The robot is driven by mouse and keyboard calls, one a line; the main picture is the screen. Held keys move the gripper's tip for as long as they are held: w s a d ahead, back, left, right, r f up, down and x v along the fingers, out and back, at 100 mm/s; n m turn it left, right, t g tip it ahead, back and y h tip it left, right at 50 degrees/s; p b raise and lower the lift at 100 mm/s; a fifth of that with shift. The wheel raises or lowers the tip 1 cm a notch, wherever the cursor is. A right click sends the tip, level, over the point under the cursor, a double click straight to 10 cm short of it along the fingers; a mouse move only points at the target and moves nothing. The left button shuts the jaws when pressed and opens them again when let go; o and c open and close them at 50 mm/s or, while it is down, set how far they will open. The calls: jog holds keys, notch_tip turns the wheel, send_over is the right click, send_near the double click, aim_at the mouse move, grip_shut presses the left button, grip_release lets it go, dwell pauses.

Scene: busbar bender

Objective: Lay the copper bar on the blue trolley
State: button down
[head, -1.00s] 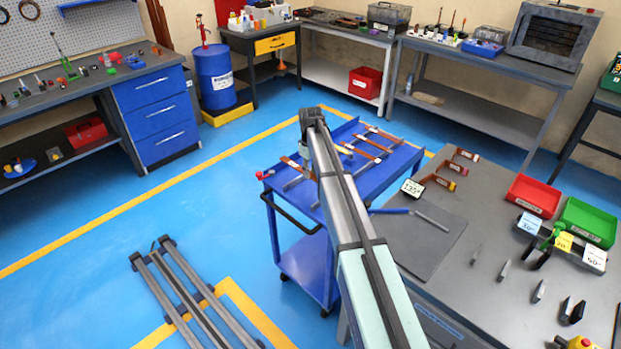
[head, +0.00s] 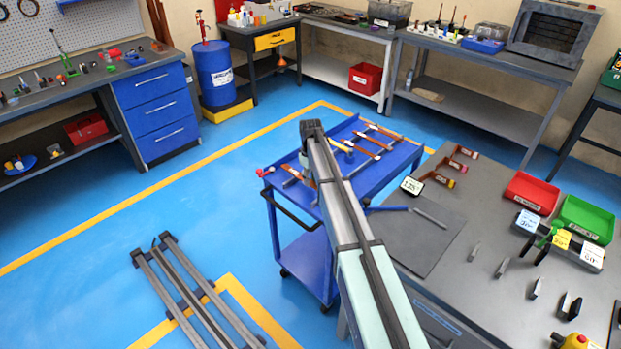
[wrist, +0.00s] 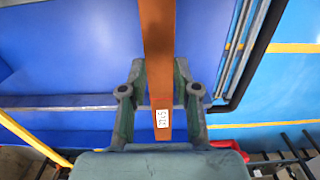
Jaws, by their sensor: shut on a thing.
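A copper bar (wrist: 158,60) with a small white label is clamped between the fingers of my gripper (wrist: 159,92) in the wrist view. It runs away from me to the top edge of that view. Blue trolley (wrist: 80,60) surface lies behind and below the bar; I cannot tell whether they touch. In the head view the blue trolley (head: 400,172) stands mid-picture, partly hidden by my arm. My gripper is mostly hidden there, over the trolley's left part.
Several copper-coloured bars (head: 376,141) lie on the trolley's far right part. A grey workbench (head: 470,230) with red and green bins stands close on the right. Dark rails (head: 185,285) lie on the floor at left.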

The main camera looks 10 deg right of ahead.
aim_at(311, 182)
jog(key=shift+f, duration=0.1)
jog(key=c, duration=1.3)
grip_release()
jog(key=shift+f, duration=0.1)
jog(key=o, duration=0.5)
jog(key=shift+c, duration=0.2)
notch_tip(311, 182, up, 13)
jog(key=b, duration=0.3)
